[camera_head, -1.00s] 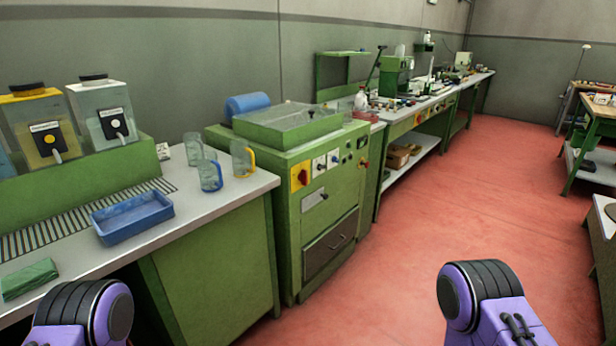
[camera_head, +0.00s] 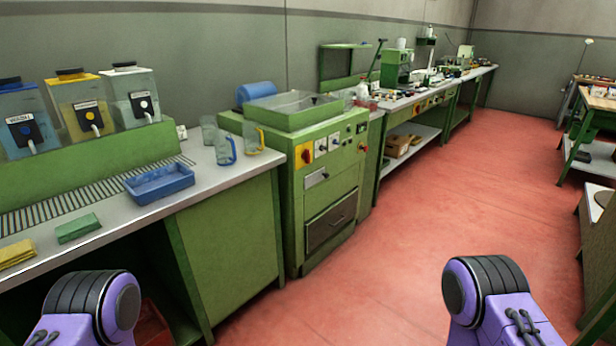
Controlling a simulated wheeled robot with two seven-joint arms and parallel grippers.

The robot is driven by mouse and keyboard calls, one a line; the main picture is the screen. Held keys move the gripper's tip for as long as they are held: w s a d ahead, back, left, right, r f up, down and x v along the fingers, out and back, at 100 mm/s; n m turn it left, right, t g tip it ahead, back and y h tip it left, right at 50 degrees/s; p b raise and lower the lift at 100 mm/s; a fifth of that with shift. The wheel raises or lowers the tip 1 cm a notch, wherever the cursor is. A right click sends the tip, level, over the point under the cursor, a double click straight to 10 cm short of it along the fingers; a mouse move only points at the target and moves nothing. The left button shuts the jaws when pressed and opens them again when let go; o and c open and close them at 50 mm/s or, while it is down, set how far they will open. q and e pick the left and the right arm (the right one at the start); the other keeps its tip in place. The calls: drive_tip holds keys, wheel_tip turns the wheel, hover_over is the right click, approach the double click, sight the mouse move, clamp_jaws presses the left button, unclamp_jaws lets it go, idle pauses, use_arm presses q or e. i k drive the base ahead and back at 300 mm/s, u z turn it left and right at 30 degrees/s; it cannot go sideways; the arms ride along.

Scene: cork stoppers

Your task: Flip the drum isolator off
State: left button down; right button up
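The green machine (camera_head: 298,225) stands against the wall in the middle of the head view. A red rotary switch on a yellow plate (camera_head: 305,155) is at the left end of its front control panel; no label is readable from here. White plates with dark knobs (camera_head: 321,148) and small round buttons sit to its right. A blue drum-shaped part (camera_head: 253,92) shows behind the machine's top. My two purple and black arms show at the bottom corners, well short of the machine. Neither gripper's fingers are in view.
At left, a bench (camera_head: 232,179) carries several liquid dispensers (camera_head: 84,105), a blue tray (camera_head: 160,184), clear jugs (camera_head: 225,149) and folded cloths (camera_head: 78,228). A long workbench (camera_head: 412,147) runs beyond the machine.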

sight(306, 155)
drive_tip(key=z, duration=0.9)
drive_tip(key=i, duration=1.05)
drive_tip(key=z, duration=0.45)
drive_tip(key=i, duration=0.9)
drive_tip(key=u, duration=1)
drive_tip(key=i, duration=0.85)
drive_tip(key=u, duration=0.7)
